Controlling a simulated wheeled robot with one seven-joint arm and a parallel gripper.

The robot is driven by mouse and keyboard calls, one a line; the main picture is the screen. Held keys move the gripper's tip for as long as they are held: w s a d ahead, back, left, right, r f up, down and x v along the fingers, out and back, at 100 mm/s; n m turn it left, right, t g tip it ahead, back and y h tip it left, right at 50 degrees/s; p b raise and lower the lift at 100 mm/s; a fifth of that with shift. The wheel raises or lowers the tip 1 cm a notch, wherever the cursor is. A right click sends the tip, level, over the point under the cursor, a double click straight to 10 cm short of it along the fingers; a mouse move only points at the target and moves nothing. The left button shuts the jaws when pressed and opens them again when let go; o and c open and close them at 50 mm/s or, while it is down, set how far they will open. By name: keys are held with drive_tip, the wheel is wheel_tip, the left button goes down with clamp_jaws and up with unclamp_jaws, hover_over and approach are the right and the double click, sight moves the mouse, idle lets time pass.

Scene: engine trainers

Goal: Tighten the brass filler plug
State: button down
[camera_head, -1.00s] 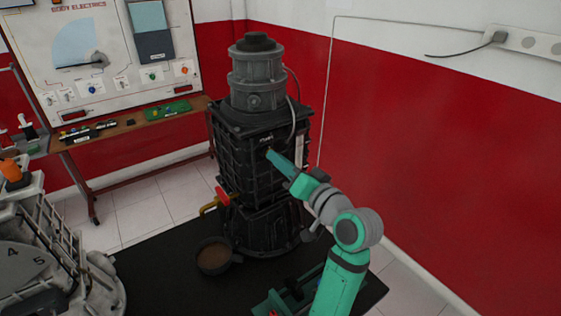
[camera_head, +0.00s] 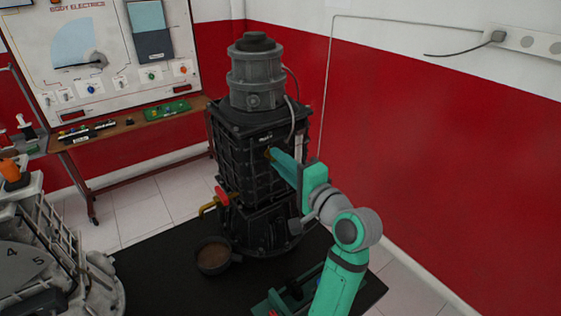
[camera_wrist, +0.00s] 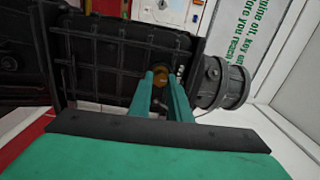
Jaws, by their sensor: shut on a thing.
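The brass filler plug (camera_wrist: 159,80) sits in the side of the black ribbed housing (camera_wrist: 110,60), seen in the wrist view between my fingertips. My gripper (camera_wrist: 160,84) is shut on the plug, one green finger on each side of it. In the head view my gripper (camera_head: 269,155) reaches the upper face of the upright black housing (camera_head: 240,160) from the right, and only a small brass spot shows at the fingertips. How deep the plug is seated cannot be told.
A grey cylindrical unit (camera_head: 256,75) tops the housing. A red-handled tap (camera_head: 221,196) juts from its left, above a round pan of brown fluid (camera_head: 213,257) on the black mat (camera_head: 170,290). Another grey machine (camera_head: 50,260) stands at left. A red wall (camera_head: 430,150) is behind.

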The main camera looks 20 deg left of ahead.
drive_tip(key=shift+w+d+m, duration=0.1)
drive_tip(key=shift+m, duration=0.3)
drive_tip(key=c, duration=1.6)
unclamp_jaws()
drive_tip(key=shift+c, duration=0.2)
drive_tip(key=v, duration=1.1)
